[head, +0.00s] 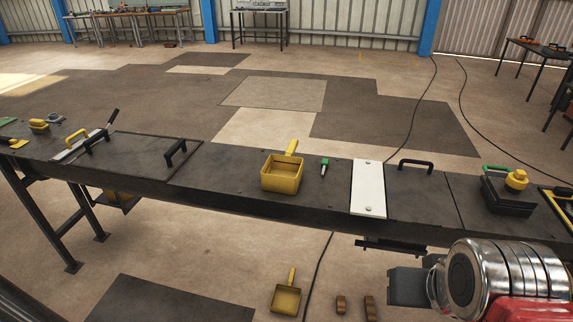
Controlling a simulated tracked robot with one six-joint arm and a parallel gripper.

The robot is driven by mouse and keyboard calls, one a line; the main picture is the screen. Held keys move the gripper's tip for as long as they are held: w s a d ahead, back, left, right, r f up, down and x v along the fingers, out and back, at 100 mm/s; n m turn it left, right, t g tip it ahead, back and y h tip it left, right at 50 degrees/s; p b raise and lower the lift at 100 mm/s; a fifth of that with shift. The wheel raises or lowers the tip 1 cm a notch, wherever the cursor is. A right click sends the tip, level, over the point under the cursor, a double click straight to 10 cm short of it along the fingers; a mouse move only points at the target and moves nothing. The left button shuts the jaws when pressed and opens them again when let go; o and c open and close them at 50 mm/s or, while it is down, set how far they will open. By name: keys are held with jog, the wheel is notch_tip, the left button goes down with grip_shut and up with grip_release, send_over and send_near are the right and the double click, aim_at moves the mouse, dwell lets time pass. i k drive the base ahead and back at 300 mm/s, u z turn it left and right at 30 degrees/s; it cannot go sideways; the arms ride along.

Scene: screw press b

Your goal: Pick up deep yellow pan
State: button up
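A deep yellow pan (281,177) with square, high walls stands upright on the dark workbench, near the middle of the head view. Its yellow handle (292,147) points away toward the bench's far edge and slightly up. A second, shallower-looking yellow pan (286,300) lies lower down, in front of the bench, with its handle pointing away. Part of my arm, chrome and red, shows at the bottom right, well apart from both pans. My gripper's fingers cannot be made out. Nothing touches the deep pan.
Black bench handles (176,152) stand up on both sides. Small brown pieces (341,305) lie near the lower pan.

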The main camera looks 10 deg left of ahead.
aim_at(281, 174)
jog(key=i, duration=1.05)
jog(key=u, duration=3.6)
